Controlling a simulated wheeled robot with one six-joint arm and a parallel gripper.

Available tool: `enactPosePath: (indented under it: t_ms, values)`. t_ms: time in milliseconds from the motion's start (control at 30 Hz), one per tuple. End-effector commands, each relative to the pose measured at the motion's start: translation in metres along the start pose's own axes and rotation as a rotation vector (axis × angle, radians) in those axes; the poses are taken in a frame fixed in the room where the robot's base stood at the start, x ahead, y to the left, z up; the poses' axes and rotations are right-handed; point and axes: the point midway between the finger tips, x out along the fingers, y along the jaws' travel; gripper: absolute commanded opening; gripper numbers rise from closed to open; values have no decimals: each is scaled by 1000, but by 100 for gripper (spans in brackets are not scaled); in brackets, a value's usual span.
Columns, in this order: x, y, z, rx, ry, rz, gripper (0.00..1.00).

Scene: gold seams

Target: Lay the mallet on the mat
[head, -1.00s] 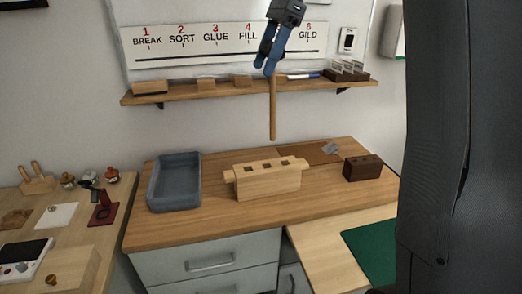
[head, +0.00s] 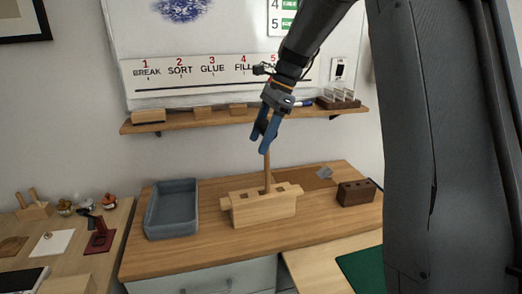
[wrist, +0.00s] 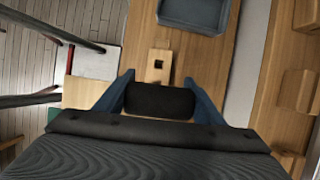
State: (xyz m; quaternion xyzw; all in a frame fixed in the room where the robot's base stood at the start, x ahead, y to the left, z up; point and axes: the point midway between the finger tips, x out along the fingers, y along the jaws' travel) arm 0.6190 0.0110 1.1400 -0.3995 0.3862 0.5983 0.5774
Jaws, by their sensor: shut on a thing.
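My gripper (head: 264,146) is shut on the mallet, its jaws around the dark head (wrist: 160,100), which shows between the blue fingers in the wrist view. The mallet's pale wooden handle (head: 267,168) hangs down, nearly upright. Its lower end meets the top of the pale wooden block with square holes (head: 263,210); I cannot tell whether it is inside a hole or behind the block's edge. A green mat (head: 362,268) lies on the lower pale table at the bottom right, partly hidden by my arm.
A grey-blue tray (head: 172,210) stands left of the block. A dark brown block with holes (head: 356,193) stands right. A wall shelf (head: 225,119) with small wooden blocks runs behind my gripper. A side table with tools is at the left.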

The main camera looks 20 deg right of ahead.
Motion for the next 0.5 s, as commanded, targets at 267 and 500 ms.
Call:
enactPosePath:
  t_ms: [267, 500]
  values:
    - [30, 1, -12, 1, -1, 1, 34]
    - [44, 0, -18, 0, 1, 0, 34]
